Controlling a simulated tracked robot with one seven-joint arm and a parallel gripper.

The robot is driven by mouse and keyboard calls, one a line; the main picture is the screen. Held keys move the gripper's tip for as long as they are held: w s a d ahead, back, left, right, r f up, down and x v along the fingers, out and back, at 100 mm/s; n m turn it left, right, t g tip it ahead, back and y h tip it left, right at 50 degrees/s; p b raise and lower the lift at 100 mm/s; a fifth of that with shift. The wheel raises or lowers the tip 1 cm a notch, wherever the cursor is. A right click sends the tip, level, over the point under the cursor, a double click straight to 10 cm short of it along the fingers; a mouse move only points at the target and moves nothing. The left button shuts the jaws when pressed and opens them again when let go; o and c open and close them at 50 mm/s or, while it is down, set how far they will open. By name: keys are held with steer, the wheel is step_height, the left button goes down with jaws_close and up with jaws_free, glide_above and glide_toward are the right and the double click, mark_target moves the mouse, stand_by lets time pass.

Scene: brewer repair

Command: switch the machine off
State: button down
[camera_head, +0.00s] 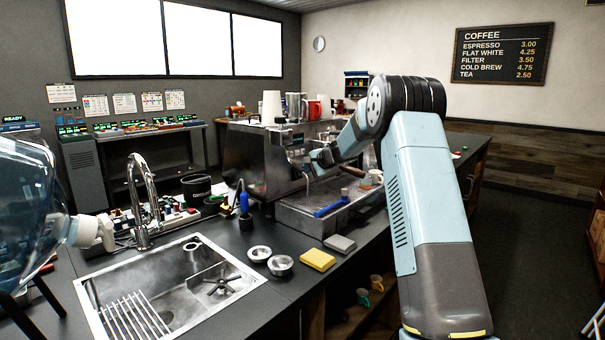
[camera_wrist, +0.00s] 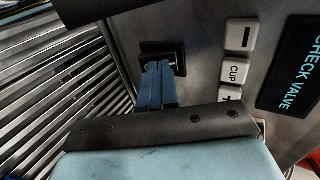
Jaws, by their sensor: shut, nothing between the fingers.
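The steel espresso machine (camera_head: 262,158) stands on the dark counter, and my arm reaches to its front. My gripper (camera_head: 314,160) is at the machine's front panel; the wrist view shows its blue fingers (camera_wrist: 158,72) shut together and empty. A black switch in a dark square frame (camera_wrist: 176,48) is set in the panel right at the fingertips. The fingers cover part of it. I cannot tell whether they touch it or which way it is set.
Steel slats (camera_wrist: 60,75) lie left of the fingers in the wrist view. The drip tray area (camera_head: 310,218) holds a blue-handled tool (camera_head: 332,207). A yellow sponge (camera_head: 318,260), small metal cups (camera_head: 280,265) and a sink (camera_head: 165,285) are nearer on the counter.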

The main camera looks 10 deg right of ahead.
steer(key=v, duration=1.4)
steer(key=s+a+r+n+g+h, duration=0.1)
steer(key=s+a+r+n, duration=0.15)
steer(key=s, duration=0.55)
steer(key=s+a+r+n+g, duration=0.15)
steer(key=s+a, duration=0.25)
steer(key=s, duration=0.4)
steer(key=s+a+r+n+g+h, duration=0.1)
steer(key=s+a+r+n, duration=0.15)
steer(key=s, duration=0.55)
steer(key=s+d+f+n+h, duration=0.1)
steer(key=s+f+n+h, duration=0.1)
steer(key=s, duration=1.3)
steer(key=s+f+n+h, duration=0.2)
steer(key=s+f+h, duration=0.1)
steer(key=s, duration=1.2)
steer(key=shift+s+d+f+g, duration=0.2)
steer(key=shift+d+f+g, duration=0.15)
steer(key=shift+f, duration=0.45)
